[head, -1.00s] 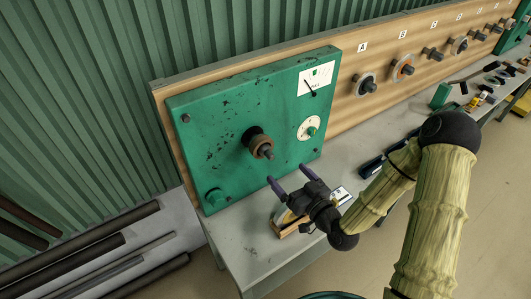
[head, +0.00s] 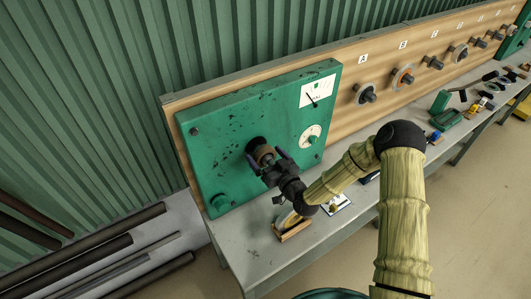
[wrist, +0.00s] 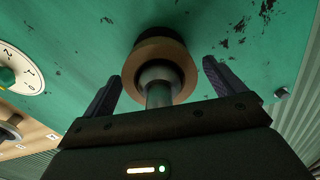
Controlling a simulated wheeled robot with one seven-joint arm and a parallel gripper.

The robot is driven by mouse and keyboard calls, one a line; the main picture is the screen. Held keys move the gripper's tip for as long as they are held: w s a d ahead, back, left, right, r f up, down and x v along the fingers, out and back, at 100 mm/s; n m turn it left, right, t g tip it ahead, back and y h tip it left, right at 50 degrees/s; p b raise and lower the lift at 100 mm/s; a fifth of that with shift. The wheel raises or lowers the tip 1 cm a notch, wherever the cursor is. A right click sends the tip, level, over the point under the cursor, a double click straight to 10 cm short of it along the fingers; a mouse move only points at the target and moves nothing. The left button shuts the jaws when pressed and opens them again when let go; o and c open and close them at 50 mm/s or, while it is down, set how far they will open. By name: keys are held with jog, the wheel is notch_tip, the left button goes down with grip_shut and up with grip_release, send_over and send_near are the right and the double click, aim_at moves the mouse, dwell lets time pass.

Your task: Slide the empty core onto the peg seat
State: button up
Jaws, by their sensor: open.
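A brown ring (head: 263,153), which looks like the empty core, sits around the grey peg on the green panel (head: 225,120). In the wrist view the brown ring (wrist: 133,62) surrounds the grey peg (wrist: 160,92), with a dark round base (wrist: 160,33) behind it. My gripper (head: 268,163) is at the peg with its purple fingers pointing to the panel. In the wrist view my gripper (wrist: 161,72) is open, one finger on each side of the ring and peg, with gaps visible. Whether the ring touches its base is not clear.
A dial (head: 310,135) and a gauge (head: 318,92) are on the panel's right side. A wooden board (head: 420,60) carries several labelled pegs, some holding rings. The grey bench (head: 240,238) holds a small wooden block (head: 293,229) below my gripper.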

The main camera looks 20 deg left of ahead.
jog(key=shift+a, duration=0.1)
jog(key=shift+c, duration=0.4)
jog(key=c, duration=1.1)
jog(key=shift+s+d, duration=0.2)
jog(key=shift+d, duration=0.1)
jog(key=shift+b+v, duration=0.45)
jog(key=shift+v, duration=1.4)
jog(key=v, duration=0.3)
jog(key=shift+s+d+b, duration=0.3)
